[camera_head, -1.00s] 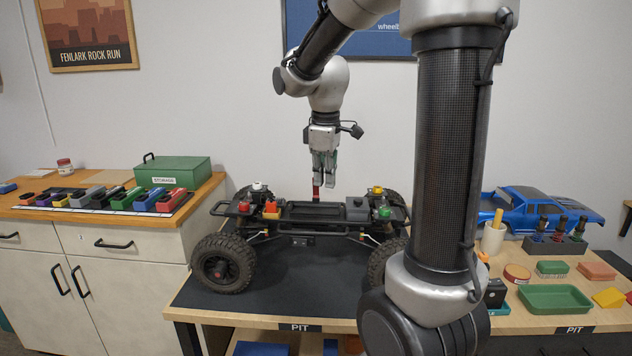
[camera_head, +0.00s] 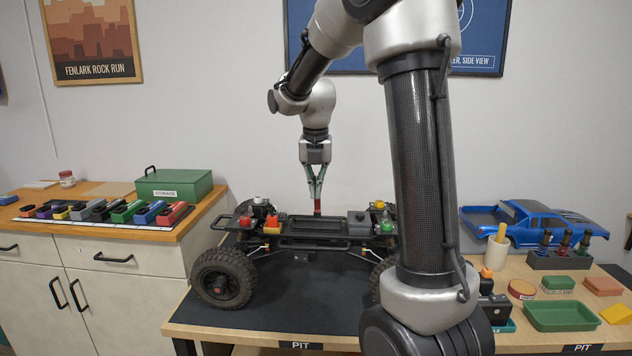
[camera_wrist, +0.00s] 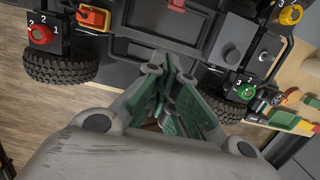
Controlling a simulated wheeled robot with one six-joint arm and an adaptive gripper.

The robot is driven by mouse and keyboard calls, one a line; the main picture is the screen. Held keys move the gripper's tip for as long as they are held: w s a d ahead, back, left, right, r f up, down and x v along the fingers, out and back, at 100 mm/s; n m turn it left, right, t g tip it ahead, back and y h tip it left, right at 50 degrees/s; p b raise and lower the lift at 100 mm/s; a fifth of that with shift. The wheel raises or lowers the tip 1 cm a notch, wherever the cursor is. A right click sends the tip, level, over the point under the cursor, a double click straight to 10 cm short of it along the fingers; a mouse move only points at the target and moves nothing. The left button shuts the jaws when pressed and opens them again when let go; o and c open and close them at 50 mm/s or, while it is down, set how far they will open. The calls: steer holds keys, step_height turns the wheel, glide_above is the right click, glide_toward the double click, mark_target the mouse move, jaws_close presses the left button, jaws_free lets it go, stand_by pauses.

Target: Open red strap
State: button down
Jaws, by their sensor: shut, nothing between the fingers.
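The red strap (camera_head: 317,207) shows as a small upright red piece at the far middle of the crawler chassis (camera_head: 310,243). My gripper (camera_head: 317,198) points down just above it, fingers drawn together, with nothing between them. Whether the tips touch the strap cannot be told. In the wrist view my gripper (camera_wrist: 166,72) covers the middle of the picture. A small red piece (camera_wrist: 176,4), probably the strap, shows at the top edge there. The strap's lower end and fastening are hidden.
On the chassis are a red knob (camera_head: 245,222), an orange-red switch (camera_head: 272,223), a yellow knob (camera_head: 379,205) and a green knob (camera_head: 387,227). A blue truck body (camera_head: 540,222) lies at right. A battery tray (camera_head: 95,225) and green storage box (camera_head: 175,184) stand at left.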

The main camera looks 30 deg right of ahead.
mark_target(317, 200)
steer(key=w+f, duration=0.1)
steer(key=w+d+f, duration=0.1)
steer(key=f, duration=0.1)
steer(key=w+d+f, duration=0.1)
steer(key=shift+f, duration=0.4)
steer(key=shift+w+d+r, duration=0.25)
steer(key=shift+w, duration=0.1)
